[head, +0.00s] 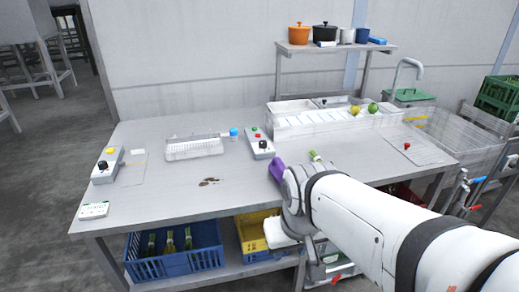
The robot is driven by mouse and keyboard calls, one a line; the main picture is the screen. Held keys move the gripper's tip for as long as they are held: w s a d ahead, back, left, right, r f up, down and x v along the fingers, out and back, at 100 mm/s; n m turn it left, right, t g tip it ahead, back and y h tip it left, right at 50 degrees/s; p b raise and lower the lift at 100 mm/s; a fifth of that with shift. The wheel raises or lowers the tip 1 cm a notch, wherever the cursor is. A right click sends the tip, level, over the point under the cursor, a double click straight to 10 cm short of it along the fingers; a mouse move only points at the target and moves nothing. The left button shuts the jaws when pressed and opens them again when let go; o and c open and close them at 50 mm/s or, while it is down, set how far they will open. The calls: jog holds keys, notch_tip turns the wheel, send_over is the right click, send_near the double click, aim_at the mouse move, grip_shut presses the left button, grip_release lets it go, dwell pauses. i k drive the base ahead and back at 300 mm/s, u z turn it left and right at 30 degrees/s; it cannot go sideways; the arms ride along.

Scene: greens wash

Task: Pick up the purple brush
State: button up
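A purple thing (277,169), which looks like the purple brush, shows at the front of the steel table (225,190), just behind my wrist. Only part of it is visible; my wrist covers the rest. My arm reaches in from the lower right, and my gripper (285,228) is around the table's front edge, largely hidden by my own wrist links. I cannot see its fingertips clearly, nor whether it touches the purple thing.
A wire basket (194,149), control boxes (261,146) (107,165) and a dark brown patch (209,182) are on the table. A white trough (300,127) stands at the back. Blue (176,262) and yellow (252,222) crates sit below. The table's front left is mostly clear.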

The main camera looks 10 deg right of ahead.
aim_at(277, 168)
jog(key=u, duration=0.05)
jog(key=i, duration=1)
jog(key=z, duration=0.05)
